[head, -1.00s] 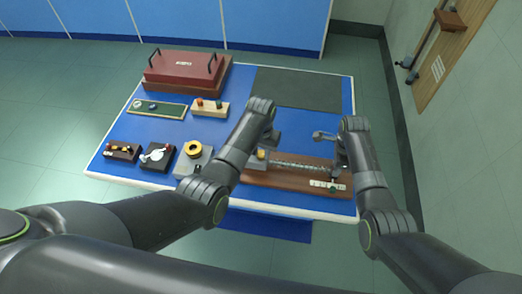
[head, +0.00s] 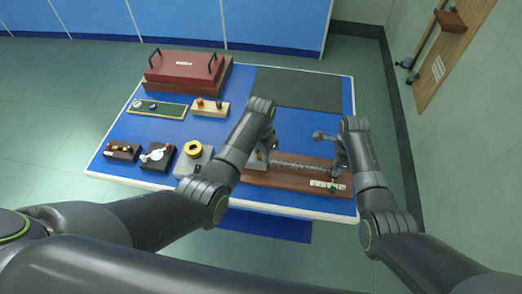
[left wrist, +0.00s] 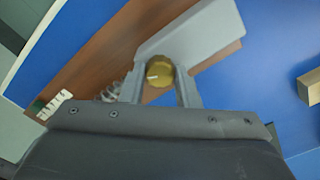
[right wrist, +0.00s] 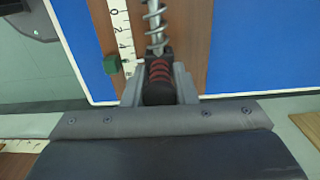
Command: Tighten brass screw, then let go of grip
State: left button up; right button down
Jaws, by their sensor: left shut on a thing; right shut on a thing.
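The brass screw (left wrist: 158,74), a round knob with a pale mark, sits on a grey block (left wrist: 195,35) at one end of the brown wooden base (head: 283,183). My left gripper (left wrist: 160,88) is shut on the screw, a finger on each side. A coiled spring (head: 300,166) runs along the base to the right; it also shows in the right wrist view (right wrist: 154,22). My right gripper (right wrist: 158,85) is shut on the black grip with red bands (right wrist: 159,74) at the spring's end. In the head view my left arm partly hides the block.
A ruler strip (right wrist: 121,28) with a green marker (right wrist: 111,64) lies beside the spring. Small devices, a yellow-ringed grey block (head: 194,152) and a red case (head: 184,68) stand left on the blue table. A dark mat (head: 300,88) lies bare behind.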

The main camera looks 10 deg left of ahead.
aim_at(260, 154)
pick_arm(q)
jog(key=shift+a, duration=0.1)
pick_arm(e)
jog(key=shift+d, duration=0.1)
pick_arm(q)
jog(key=o, duration=1)
jog(key=shift+c, duration=0.2)
notch_tip(260, 154, up, 12)
pick_arm(e)
jog(key=c, duration=1)
grip_release()
